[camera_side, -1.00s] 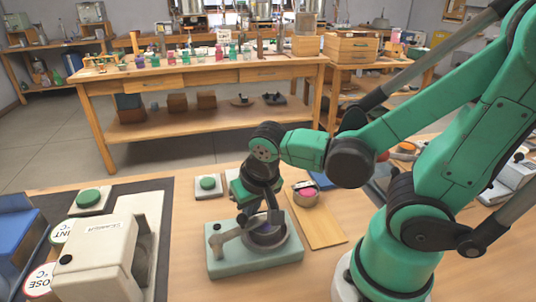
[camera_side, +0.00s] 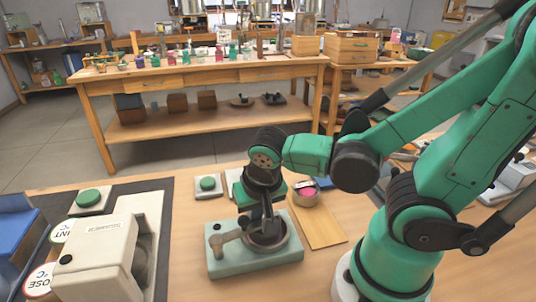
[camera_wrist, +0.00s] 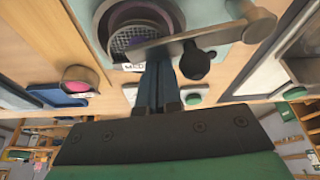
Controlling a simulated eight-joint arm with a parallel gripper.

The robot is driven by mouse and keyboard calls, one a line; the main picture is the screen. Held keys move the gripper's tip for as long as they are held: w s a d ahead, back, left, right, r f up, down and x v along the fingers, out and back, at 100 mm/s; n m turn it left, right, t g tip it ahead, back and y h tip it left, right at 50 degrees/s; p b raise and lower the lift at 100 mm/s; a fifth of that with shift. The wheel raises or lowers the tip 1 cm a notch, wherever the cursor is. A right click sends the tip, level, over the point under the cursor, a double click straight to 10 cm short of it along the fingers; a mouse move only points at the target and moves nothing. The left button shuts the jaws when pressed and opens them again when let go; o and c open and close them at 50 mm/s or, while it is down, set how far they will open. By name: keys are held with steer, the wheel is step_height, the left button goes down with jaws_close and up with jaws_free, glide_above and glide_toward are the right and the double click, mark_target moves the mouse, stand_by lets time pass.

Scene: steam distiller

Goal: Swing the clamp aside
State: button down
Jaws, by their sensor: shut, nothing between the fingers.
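The grey metal clamp (camera_side: 231,236) is a bar pivoted at the left of a pale green base (camera_side: 230,264). Its free end reaches over the round grey cup (camera_side: 286,243). In the wrist view, the clamp bar (camera_wrist: 215,38) crosses part of the cup's mesh-lined mouth (camera_wrist: 128,40), and a dark knob (camera_wrist: 194,62) sticks out from the bar. My gripper (camera_side: 268,228) points down at the cup, its fingers shut and empty. In the wrist view the gripper's fingers (camera_wrist: 158,62) are beside the knob, close to the bar; I cannot tell whether they touch it.
A green button (camera_side: 208,184) sits behind the base. A cream box (camera_side: 98,258) stands at the left. Bare table lies between box and base.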

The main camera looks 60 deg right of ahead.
steer(key=s+m, duration=0.1)
steer(key=m, duration=0.1)
steer(key=s+a+m+h, duration=0.1)
steer(key=m, duration=0.1)
steer(key=shift+s+a+g, duration=0.15)
steer(key=shift+a+g, duration=0.15)
steer(key=shift+g, duration=0.1)
steer(key=a+m, duration=0.1)
steer(key=s+a+m+g, duration=0.1)
steer(key=m, duration=0.1)
steer(key=shift+s, duration=0.25)
steer(key=shift+s+a, duration=0.2)
steer(key=shift+a, duration=0.3)
steer(key=shift+s+a, duration=0.15)
steer(key=shift+a, duration=1.1)
steer(key=shift+s+a, duration=0.1)
steer(key=shift+a, duration=0.05)
steer(key=d, duration=0.3)
steer(key=shift+s+d, duration=0.3)
steer(key=shift+s, duration=0.05)
steer(key=shift+d+r, duration=0.2)
steer(key=w+v, duration=0.1)
steer(key=v, duration=0.8)
steer(key=shift+w+a+r, duration=0.25)
steer(key=shift+a, duration=0.1)
